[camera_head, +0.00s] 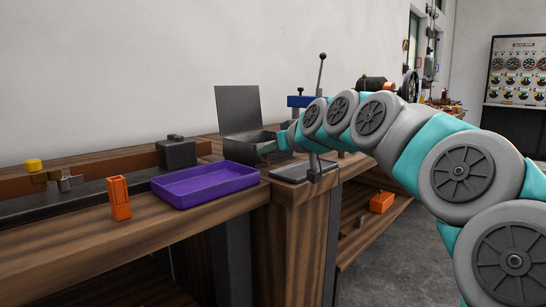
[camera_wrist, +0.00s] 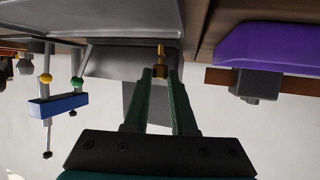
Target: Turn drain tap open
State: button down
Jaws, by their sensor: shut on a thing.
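The drain tap (camera_wrist: 160,52) is a small brass fitting below a grey metal surface in the wrist view, which looks upside down. My gripper (camera_wrist: 161,74) has its two dark green fingers on either side of the tap's brass end, and is shut on it. In the head view, my gripper (camera_head: 268,147) is at the front of a grey metal box with a raised lid (camera_head: 238,108). The tap is hidden there. How far the tap is turned cannot be told.
A purple tray (camera_head: 205,187) and an orange holder (camera_head: 119,198) sit on the wooden bench left of my gripper. A blue block with a tall lever (camera_head: 321,75) stands behind my arm. A blue bar (camera_wrist: 57,106) with coloured knobs shows in the wrist view.

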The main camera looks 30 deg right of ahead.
jog(key=shift+a+f+m+h, duration=0.1)
jog(key=shift+a+m+h, duration=0.1)
jog(key=shift+m+h, duration=0.8)
jog(key=shift+h, duration=0.3)
jog(key=c, duration=0.7)
grip_release()
jog(key=v, duration=0.8)
jog(key=shift+b, duration=0.4)
